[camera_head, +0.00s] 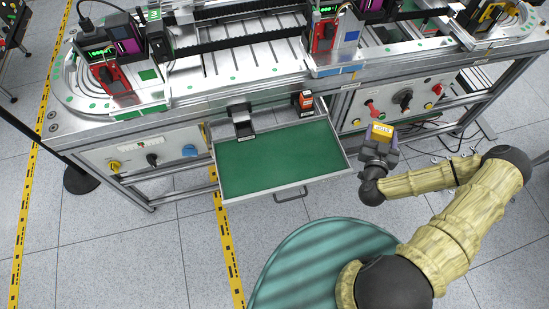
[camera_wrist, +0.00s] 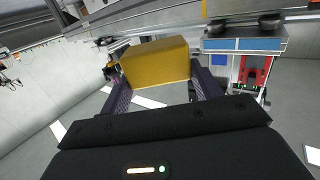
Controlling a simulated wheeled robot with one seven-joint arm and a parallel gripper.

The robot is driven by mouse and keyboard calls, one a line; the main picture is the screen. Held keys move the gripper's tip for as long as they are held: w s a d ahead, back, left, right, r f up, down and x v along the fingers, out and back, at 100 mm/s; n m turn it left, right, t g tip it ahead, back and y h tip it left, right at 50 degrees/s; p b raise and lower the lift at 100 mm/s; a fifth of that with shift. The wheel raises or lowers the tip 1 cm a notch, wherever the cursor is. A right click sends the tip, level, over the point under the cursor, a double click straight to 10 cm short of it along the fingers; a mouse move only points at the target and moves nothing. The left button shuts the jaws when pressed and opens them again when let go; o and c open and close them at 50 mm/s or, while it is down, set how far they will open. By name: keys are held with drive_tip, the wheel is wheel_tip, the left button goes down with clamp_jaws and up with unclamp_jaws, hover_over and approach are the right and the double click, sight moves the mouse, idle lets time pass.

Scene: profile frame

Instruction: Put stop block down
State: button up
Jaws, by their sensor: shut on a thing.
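My gripper (camera_head: 381,143) is shut on a yellow block, the stop block (camera_head: 382,131), and holds it in the air to the right of the open drawer, in front of the conveyor station. In the wrist view the yellow block (camera_wrist: 155,62) sits between the two dark fingers of my gripper (camera_wrist: 158,85). Its front face is plain yellow there; its far side is hidden. In the head view its top carries a small label, too small to read. The block is apart from the drawer and the station.
The open drawer (camera_head: 271,163) has a green, mostly bare floor. A black-and-silver device (camera_head: 241,121) and an orange-and-black part (camera_head: 304,101) stand at its back. Control panels flank it. The conveyor top (camera_head: 215,89) is above and behind. Cables hang under the right side.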

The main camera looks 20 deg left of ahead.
idle(0.3)
drive_tip(key=n+g+y+b, duration=0.8)
drive_tip(key=n+y+b, duration=0.5)
drive_tip(key=b, duration=1.7)
hover_over(319, 165)
wheel_tip(319, 165, down, 18)
drive_tip(key=m+y, duration=0.1)
drive_tip(key=shift+m+y, duration=0.3)
drive_tip(key=shift+r, duration=0.1)
wheel_tip(319, 165, down, 6)
drive_tip(key=shift+w+f+b, duration=0.1)
drive_tip(key=shift+f+b, duration=0.05)
drive_tip(key=shift+b, duration=0.5)
drive_tip(key=shift+f+b, duration=0.4)
drive_tip(key=shift+f, duration=1.45)
